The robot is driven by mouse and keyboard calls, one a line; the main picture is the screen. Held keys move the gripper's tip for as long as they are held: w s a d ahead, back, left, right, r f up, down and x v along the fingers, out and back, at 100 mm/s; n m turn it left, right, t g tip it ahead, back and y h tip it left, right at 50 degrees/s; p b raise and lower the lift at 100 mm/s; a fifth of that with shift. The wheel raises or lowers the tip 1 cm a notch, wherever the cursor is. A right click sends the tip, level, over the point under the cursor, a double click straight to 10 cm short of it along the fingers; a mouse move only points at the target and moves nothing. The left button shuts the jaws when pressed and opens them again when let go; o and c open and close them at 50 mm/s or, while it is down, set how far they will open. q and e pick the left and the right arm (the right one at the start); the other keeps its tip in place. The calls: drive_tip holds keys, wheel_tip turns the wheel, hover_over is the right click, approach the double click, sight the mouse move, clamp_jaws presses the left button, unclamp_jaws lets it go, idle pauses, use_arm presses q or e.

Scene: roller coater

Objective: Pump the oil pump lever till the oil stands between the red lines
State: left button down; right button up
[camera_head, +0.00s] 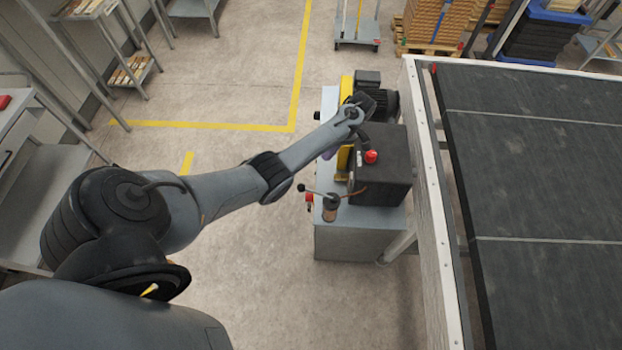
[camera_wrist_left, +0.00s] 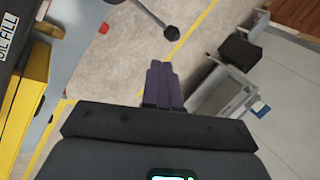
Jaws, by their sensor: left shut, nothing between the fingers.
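The oil pump lever (camera_head: 315,192) is a thin rod with a black ball knob, sticking out left from a small copper-coloured pump body (camera_head: 330,213) on the grey machine base. The lever also shows at the top of the left wrist view, with its ball knob (camera_wrist_left: 172,33) just beyond my fingertips and apart from them. I cannot make out the oil level or the red lines. My right gripper is out of view.
A dark box with a red button (camera_head: 371,157) stands beside the pump. The white-framed conveyor (camera_head: 437,210) bounds the right. Floor left of the base is open.

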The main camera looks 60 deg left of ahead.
use_arm(q)
drive_tip(key=shift+w+r, duration=0.3)
drive_tip(key=shift+w, duration=0.05)
hover_over(317, 193)
drive_tip(key=s+a, duration=0.1)
drive_tip(key=a, duration=0.2)
wheel_tip(317, 193, down, 11)
drive_tip(key=shift+s+a, duration=0.15)
drive_tip(key=shift+a, duration=0.05)
idle(0.5)
